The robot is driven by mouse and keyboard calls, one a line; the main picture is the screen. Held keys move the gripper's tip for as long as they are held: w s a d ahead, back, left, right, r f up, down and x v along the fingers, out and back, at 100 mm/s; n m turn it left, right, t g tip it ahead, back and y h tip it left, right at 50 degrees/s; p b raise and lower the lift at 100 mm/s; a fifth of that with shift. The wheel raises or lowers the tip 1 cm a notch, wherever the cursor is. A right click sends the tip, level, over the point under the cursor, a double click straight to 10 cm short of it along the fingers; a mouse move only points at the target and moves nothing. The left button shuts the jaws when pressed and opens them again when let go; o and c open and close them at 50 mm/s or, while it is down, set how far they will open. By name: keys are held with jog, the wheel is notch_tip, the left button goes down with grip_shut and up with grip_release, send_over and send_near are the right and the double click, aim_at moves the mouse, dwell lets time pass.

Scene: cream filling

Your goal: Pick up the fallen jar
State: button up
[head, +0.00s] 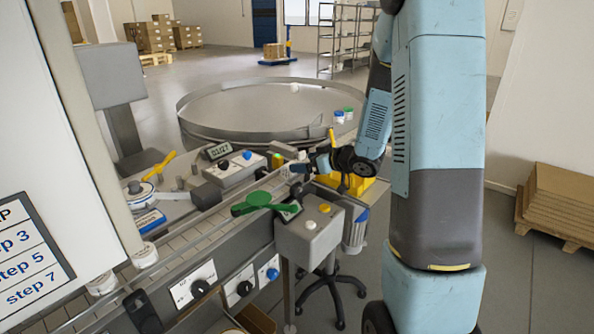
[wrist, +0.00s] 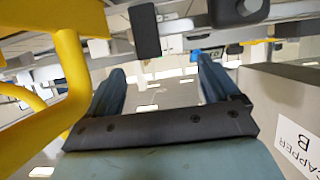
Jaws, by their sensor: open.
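A small white object (head: 294,88) lies on the round table (head: 215,97) in the head view; it may be the fallen jar, but it is too small to tell. My gripper (head: 308,167) is over the conveyor's far end, beside the yellow frame (head: 357,184). In the wrist view my gripper (wrist: 162,82) has its two blue fingers apart, with no jar between them. Whether a jar lies below it is hidden.
White jars (head: 145,255) stand on the conveyor at the left. A grey box (head: 309,234) with buttons and a green lever (head: 258,202) are close to the arm. A box labelled CAPPER B (wrist: 285,110) is close at right in the wrist view, with yellow bars (wrist: 72,75) at left.

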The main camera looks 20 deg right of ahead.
jog(key=x, duration=0.4)
jog(key=shift+w+a+f, duration=0.1)
jog(key=shift+a+f, duration=0.15)
jog(key=shift+f, duration=0.25)
jog(key=shift+w+a+f, duration=0.25)
jog(key=shift+w+a, duration=0.1)
jog(key=shift+w, duration=0.2)
jog(key=c, duration=1.1)
jog(key=shift+r, duration=0.15)
